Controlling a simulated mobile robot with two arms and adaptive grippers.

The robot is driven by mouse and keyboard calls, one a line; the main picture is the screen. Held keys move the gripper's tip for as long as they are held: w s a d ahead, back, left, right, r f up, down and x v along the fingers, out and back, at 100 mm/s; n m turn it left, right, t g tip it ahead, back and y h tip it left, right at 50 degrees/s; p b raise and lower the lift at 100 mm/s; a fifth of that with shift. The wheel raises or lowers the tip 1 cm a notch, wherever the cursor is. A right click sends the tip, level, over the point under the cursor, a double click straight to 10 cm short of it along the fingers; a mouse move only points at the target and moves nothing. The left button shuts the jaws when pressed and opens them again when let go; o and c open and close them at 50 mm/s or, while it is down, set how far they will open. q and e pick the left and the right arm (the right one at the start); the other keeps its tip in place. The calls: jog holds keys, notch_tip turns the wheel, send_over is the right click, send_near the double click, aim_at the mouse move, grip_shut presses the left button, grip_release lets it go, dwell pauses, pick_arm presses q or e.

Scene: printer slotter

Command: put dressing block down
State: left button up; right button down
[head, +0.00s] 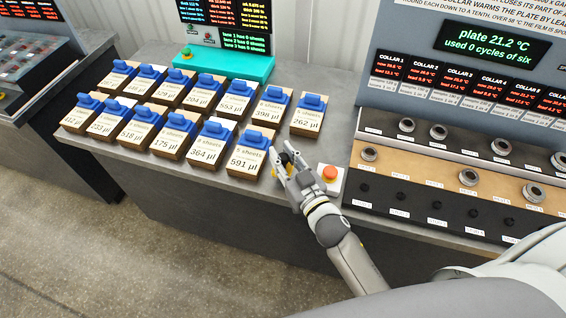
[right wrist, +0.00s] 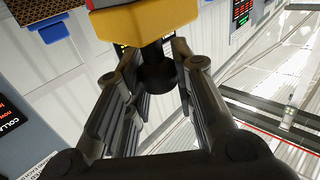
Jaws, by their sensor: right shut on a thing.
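My right gripper (head: 287,163) is over the front edge of the bench, beside the front row of labelled blocks. In the right wrist view the gripper (right wrist: 160,85) is shut on the black knob (right wrist: 157,72) of a yellow block (right wrist: 150,22), which I take to be the dressing block. The block's far part is cut off by the frame's top. In the head view the fingers mostly hide it, with only a small yellow and dark patch showing; I cannot tell whether it touches the bench. My left gripper is not in view.
Wooden blocks with blue clips (head: 247,150) stand in two rows on the grey bench left of the gripper. An orange button on a white box (head: 330,173) is close on the right. Beyond it is a collar rack (head: 400,172). A teal unit (head: 225,65) stands behind.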

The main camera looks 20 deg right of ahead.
notch_tip(320, 180, down, 2)
jog(key=shift+f, duration=0.45)
jog(key=shift+f, duration=0.15)
jog(key=c, duration=1.2)
grip_release()
